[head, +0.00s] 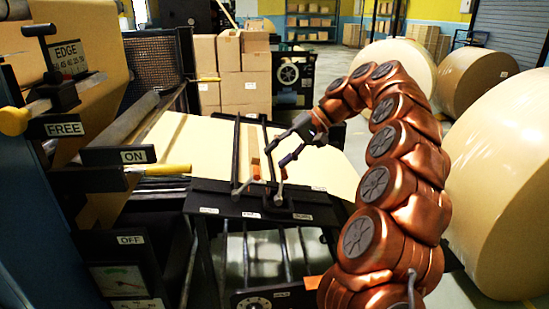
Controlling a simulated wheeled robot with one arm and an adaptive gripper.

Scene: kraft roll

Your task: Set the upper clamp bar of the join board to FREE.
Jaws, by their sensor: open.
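The join board appears to be the black board (225,195) in the middle of the head view, with small white labels along its front that are too small to read. Two dark bars (237,150) run back from it over the tan paper; I cannot tell which is the upper clamp bar. A small grey lever (243,187) stands on the board at the left, and another (279,190) at the right, below my fingers. Their settings cannot be read. My gripper (275,156) is open above the board's right part, its fingers pointing left and down. Contact with a lever cannot be told.
At left, a yellow-handled lever (15,120) is beside a FREE plate (63,129). Another yellow handle (165,168) is by an ON plate (133,155), above an OFF plate (131,240). Large paper rolls (510,180) stand at right; cartons (244,75) stand behind.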

